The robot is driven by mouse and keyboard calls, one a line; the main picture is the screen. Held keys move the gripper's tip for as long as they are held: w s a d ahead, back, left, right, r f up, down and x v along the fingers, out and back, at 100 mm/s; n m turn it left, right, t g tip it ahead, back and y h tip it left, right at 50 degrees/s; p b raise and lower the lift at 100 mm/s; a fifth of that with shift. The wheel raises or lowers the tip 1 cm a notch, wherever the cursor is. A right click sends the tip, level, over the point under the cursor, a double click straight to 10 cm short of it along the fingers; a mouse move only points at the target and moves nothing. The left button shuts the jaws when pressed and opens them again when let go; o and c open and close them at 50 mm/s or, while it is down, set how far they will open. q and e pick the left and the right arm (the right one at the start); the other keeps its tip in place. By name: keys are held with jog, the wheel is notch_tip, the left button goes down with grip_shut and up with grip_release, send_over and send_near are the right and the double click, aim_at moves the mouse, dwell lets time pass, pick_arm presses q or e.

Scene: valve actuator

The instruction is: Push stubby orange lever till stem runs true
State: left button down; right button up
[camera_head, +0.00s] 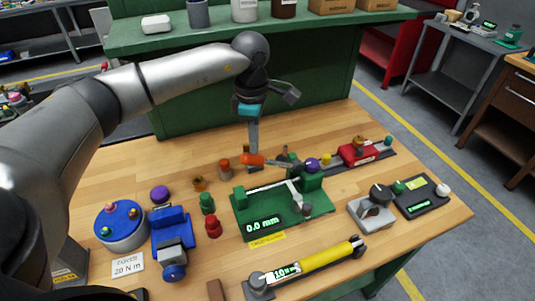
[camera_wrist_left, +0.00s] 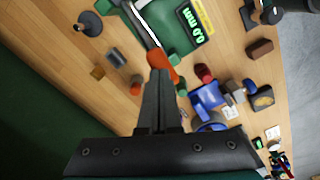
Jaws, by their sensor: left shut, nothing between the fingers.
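The stubby orange lever (camera_head: 251,159) sticks out to the left from the back of the green fixture (camera_head: 315,206) on the bench. A pale rod, which looks like the stem (camera_head: 268,187), lies across the fixture. The fixture's display (camera_head: 265,226) reads 0.0 mm. My left gripper (camera_head: 253,146) is shut and empty, pointing down at the back side of the orange lever. In the left wrist view, its fingertips (camera_wrist_left: 159,76) overlap the orange lever's end (camera_wrist_left: 163,63); whether they touch it I cannot tell. My right gripper is not in view.
A blue vise (camera_head: 172,240) and a round tin (camera_head: 121,226) stand at left. A yellow-handled torque tool (camera_head: 325,257) lies in front. A grey block with a black knob (camera_head: 372,212) stands at right. Small coloured knobs surround the fixture. A green shelf (camera_head: 260,33) stands behind the bench.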

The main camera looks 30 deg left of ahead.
pick_arm(q)
jog(key=shift+r, duration=0.2)
jog(key=shift+r+p, duration=1.75)
jog(key=shift+r, duration=0.7)
jog(key=shift+f, duration=0.1)
